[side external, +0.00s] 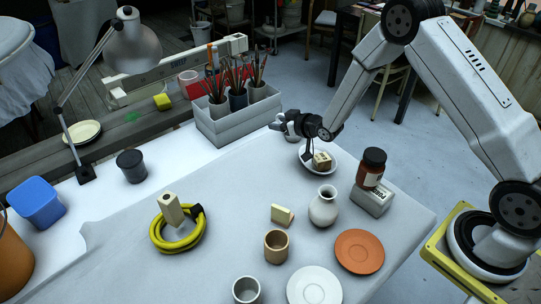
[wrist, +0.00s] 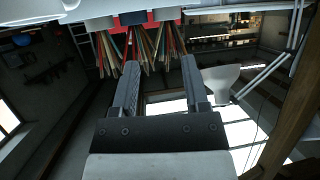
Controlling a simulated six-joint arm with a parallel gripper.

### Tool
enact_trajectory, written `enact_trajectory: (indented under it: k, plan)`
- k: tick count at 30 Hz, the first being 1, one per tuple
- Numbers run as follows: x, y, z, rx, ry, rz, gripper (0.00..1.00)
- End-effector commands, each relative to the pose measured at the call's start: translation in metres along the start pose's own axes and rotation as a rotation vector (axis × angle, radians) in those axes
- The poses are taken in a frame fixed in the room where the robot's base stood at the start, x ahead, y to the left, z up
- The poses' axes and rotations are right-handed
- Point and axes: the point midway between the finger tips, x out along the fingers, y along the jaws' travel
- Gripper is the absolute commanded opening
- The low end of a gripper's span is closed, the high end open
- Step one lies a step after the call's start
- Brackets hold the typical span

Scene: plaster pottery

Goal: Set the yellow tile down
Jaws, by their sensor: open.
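The yellow tile (side external: 282,214) is a small pale yellow block resting on the grey table covering, behind a tan cup and left of a white vase, apart from both. My gripper (side external: 286,127) is above the far part of the table, near the grey planter box and well away from the tile. In the wrist view my gripper (wrist: 160,75) has its two fingers spread with nothing between them. The tile does not show in the wrist view.
A white vase (side external: 323,206), tan cup (side external: 276,246), orange plate (side external: 359,251) and white plate (side external: 314,287) stand around the tile. A white bowl (side external: 333,168) holds a small block below my wrist. A yellow coil (side external: 160,242) lies left. Table between coil and tile is clear.

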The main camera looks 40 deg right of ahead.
Motion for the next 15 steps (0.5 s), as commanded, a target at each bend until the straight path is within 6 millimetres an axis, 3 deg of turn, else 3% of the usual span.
enact_trajectory:
  k: [15]
  plan:
    - [0.054,0.007,0.029,0.001,-0.002,-0.001,0.58]
